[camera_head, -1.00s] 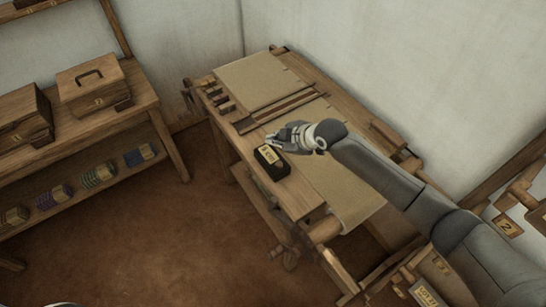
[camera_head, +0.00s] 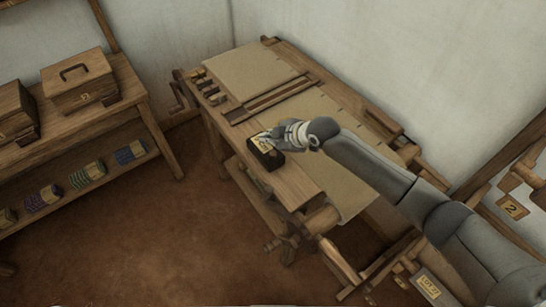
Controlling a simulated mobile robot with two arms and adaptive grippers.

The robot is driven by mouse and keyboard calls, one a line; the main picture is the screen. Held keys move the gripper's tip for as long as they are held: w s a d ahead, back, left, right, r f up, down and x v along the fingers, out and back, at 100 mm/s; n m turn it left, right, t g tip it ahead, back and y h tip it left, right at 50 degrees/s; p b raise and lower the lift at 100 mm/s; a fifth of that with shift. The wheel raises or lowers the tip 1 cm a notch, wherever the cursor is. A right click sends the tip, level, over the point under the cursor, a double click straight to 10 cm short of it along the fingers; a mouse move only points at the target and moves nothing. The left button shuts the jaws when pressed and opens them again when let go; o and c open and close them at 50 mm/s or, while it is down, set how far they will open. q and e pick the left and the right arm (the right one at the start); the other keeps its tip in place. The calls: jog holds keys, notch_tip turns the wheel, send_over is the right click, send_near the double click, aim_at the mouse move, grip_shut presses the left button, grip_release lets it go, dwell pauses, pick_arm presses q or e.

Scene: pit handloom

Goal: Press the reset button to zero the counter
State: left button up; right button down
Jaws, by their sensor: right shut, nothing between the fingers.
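The counter (camera_head: 266,154) is a small black box with a pale yellowish label on its top. It sits on the wooden front beam of the handloom (camera_head: 297,187). My right gripper (camera_head: 279,134) is shut and empty, with its fingertips over the far right part of the counter's top. I cannot tell whether the fingertips touch it. The reset button and the counter's digits are too small or hidden to make out. My left gripper is not in view.
A wooden shelf (camera_head: 140,98) on the left holds lidded boxes (camera_head: 77,81) above and several yarn bundles (camera_head: 87,175) below. Beige cloth (camera_head: 251,70) covers much of the loom. The brown floor (camera_head: 150,240) in front is clear.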

aim_at(271, 155)
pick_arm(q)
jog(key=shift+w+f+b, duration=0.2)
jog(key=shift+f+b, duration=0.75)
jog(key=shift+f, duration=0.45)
pick_arm(e)
jog(key=shift+f, duration=1.8)
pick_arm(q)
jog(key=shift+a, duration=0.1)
pick_arm(e)
jog(key=shift+f, duration=0.1)
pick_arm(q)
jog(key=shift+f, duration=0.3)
pick_arm(e)
jog(key=shift+f, duration=0.3)
pick_arm(q)
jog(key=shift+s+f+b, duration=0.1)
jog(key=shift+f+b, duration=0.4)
jog(key=shift+b, duration=0.25)
pick_arm(e)
jog(key=shift+f, duration=0.6)
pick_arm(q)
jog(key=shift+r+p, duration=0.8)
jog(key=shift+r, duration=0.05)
pick_arm(e)
jog(key=shift+r, duration=1)
